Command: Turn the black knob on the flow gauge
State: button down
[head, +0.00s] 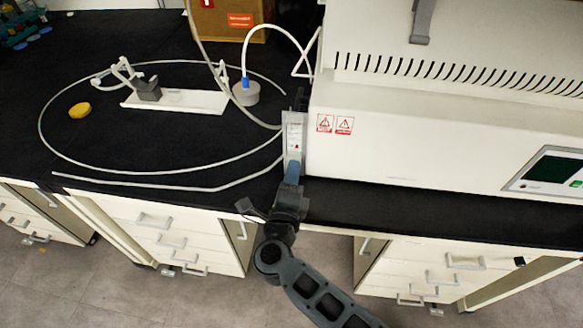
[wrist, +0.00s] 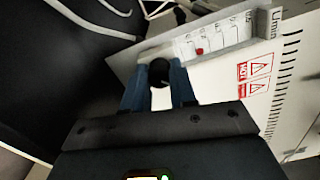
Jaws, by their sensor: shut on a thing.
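The flow gauge (head: 294,135) is a pale upright panel on the left side of the white machine. In the wrist view the gauge (wrist: 222,38) shows a scale and a red float. The black knob (wrist: 159,71) is at the gauge's lower end, between the two blue fingers of my gripper (wrist: 158,82). The gripper is shut on the knob. In the head view my gripper (head: 292,171) is just below the gauge and hides the knob.
The white machine (head: 420,140) with warning labels stands right of the gauge. A clear hose (head: 150,172) loops over the black bench at left, near a white stand (head: 200,101), a grey-capped flask (head: 246,93) and a yellow disc (head: 79,110). Drawers are below.

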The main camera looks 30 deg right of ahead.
jog(key=n, duration=0.4)
jog(key=shift+n, duration=2.5)
jog(key=c, duration=0.9)
grip_release()
jog(key=v, duration=0.8)
jog(key=shift+b, duration=0.4)
jog(key=shift+w, duration=0.1)
